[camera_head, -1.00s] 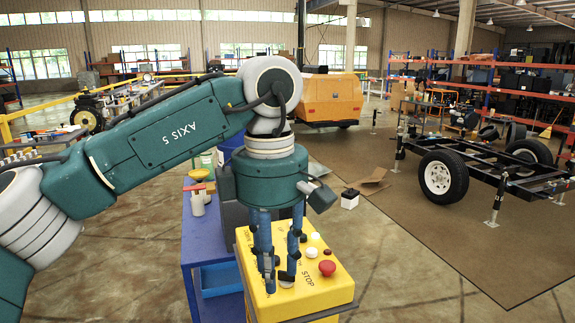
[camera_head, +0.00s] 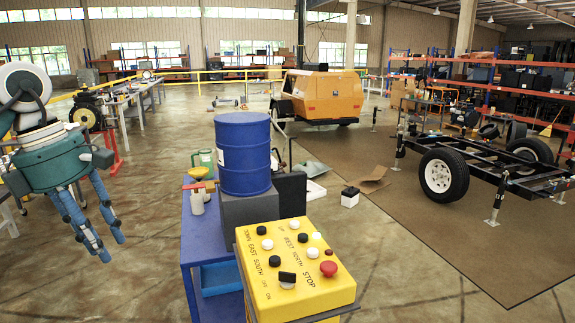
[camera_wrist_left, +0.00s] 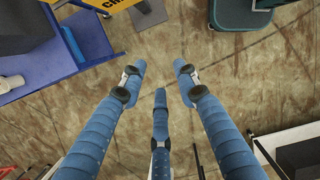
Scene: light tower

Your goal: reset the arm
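My left gripper (camera_head: 112,250) hangs at the left edge of the head view, with its blue fingers pointing down. In the left wrist view the three fingers of the gripper (camera_wrist_left: 160,85) are spread apart and nothing is between them, only bare floor beyond. The yellow control box (camera_head: 296,262) stands at the bottom centre of the head view, clear of the gripper. Its top carries several black and white buttons, a dark switch (camera_head: 287,279) and a red stop button (camera_head: 328,268). My right gripper is in neither view.
A blue drum (camera_head: 243,155) stands on a grey block at a blue table (camera_head: 190,240) behind the control box. A black trailer frame (camera_head: 490,170) is at the right. An orange machine (camera_head: 325,97) stands farther back. Open concrete floor lies between my left gripper and the blue table.

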